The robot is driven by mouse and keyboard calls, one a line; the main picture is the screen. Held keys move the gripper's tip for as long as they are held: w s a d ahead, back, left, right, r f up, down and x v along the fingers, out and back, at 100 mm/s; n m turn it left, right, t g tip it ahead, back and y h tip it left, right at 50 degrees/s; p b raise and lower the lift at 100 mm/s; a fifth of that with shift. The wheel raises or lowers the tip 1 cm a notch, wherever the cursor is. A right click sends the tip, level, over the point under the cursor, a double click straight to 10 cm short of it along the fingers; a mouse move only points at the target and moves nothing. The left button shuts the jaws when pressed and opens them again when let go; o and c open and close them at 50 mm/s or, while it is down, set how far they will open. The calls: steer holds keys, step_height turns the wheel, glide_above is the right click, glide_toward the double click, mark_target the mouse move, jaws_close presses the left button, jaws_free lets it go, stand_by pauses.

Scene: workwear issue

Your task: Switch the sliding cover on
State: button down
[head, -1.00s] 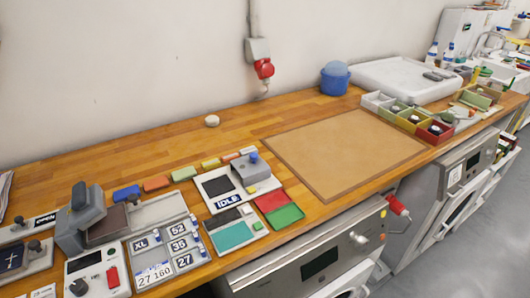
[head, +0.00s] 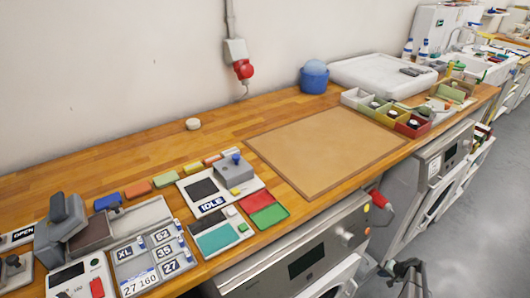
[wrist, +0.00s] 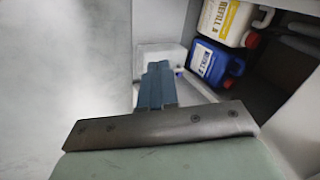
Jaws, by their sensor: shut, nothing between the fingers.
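The device I take for the sliding cover is a white unit on the wooden counter. Its grey block with a blue knob (head: 234,172) sits at the right of a dark panel (head: 201,188), above a label reading IDLE (head: 211,204). My gripper (wrist: 158,70) is shut and empty in the wrist view, over the floor beside an open cabinet. In the head view a dark part of my arm (head: 405,278) shows at the bottom right, in front of the counter and well away from the device. The device is out of the wrist view.
Red and green pads (head: 264,208) lie right of the device. A lever unit (head: 63,225) and number tiles (head: 150,260) stand left. A brown mat (head: 325,150) covers the middle counter. Refill containers (wrist: 215,55) stand in the cabinet.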

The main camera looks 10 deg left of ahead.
steer(key=w+d+r+m+t, duration=0.2)
steer(key=w+d+r, duration=0.15)
steer(key=r, duration=0.85)
steer(key=w+d+r+m+t+h, duration=0.1)
steer(key=w+d+r+m+t, duration=0.3)
steer(key=r, duration=0.8)
steer(key=w+d+r+t, duration=0.15)
steer(key=w+r, duration=0.35)
steer(key=r, duration=0.6)
step_height(320, 180, up, 23)
steer(key=w+a+m+t, duration=0.1)
steer(key=w+a+t, duration=0.1)
steer(key=a, duration=0.1)
steer(key=s+a+r+n+g+y, duration=0.15)
steer(key=a+r+n, duration=0.3)
steer(key=a, duration=1.15)
steer(key=s+a+r+n+g+y, duration=0.1)
steer(key=a+r+n+g+y, duration=0.4)
steer(key=a, duration=1)
steer(key=s+a+r+n+g+h, duration=0.1)
steer(key=s+a+r+n, duration=0.1)
steer(key=s+a, duration=0.4)
steer(key=s+a+r+n+g+h, duration=0.1)
steer(key=s+a+r+n, duration=0.2)
steer(key=a, duration=0.9)
steer(key=s+a+r+n+g+h, duration=0.1)
steer(key=s+a+r+n+g, duration=0.1)
steer(key=s+a, duration=0.7)
steer(key=shift+r+n, duration=0.45)
steer(key=shift+r, duration=0.1)
